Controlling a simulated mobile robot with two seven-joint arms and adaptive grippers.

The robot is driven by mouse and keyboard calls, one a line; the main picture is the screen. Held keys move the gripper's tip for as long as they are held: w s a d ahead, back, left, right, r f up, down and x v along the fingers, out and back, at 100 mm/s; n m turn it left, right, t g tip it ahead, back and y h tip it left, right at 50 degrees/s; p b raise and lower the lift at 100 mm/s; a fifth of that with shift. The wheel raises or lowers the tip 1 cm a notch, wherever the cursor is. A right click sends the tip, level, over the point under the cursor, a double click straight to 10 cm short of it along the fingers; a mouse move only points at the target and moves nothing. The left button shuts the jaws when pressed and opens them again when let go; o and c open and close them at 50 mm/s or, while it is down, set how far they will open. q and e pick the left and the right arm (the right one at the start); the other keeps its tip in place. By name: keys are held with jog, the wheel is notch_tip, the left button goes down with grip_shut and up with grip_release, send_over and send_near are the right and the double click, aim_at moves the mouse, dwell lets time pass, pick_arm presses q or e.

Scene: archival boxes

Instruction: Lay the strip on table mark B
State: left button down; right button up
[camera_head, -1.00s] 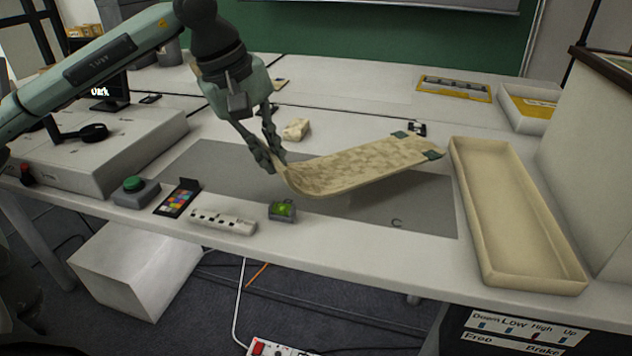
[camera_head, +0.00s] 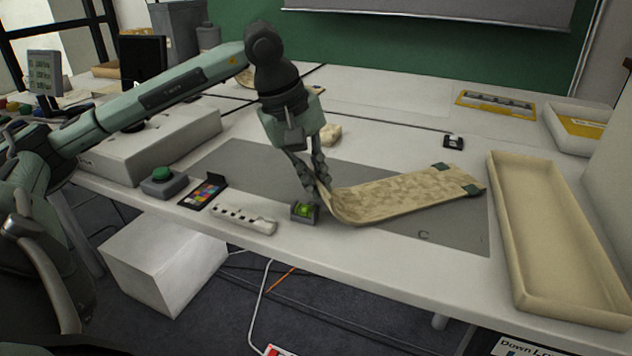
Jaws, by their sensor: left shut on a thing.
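The strip (camera_head: 385,200) is a long, mottled beige piece with dark green patches at its far right corners. My left gripper (camera_head: 325,192) is shut on its left end, where the strip curls upward. The rest of the strip extends right, low over or on the grey mat (camera_head: 255,165); I cannot tell whether it touches along its length. A letter C (camera_head: 423,236) shows on the mat near its front right. No mark B is visible; the strip and gripper hide part of the mat. My right gripper is not in view.
A long empty beige tray (camera_head: 508,215) stands right of the mat. A green level (camera_head: 304,211), a white strip block (camera_head: 245,218), a colour card (camera_head: 203,194) and a green button (camera_head: 162,178) line the front edge. A pale lump (camera_head: 330,134) lies behind the gripper.

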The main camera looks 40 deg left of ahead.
pick_arm(q)
jog(key=shift+f, duration=0.1)
jog(key=c, duration=1.7)
grip_release()
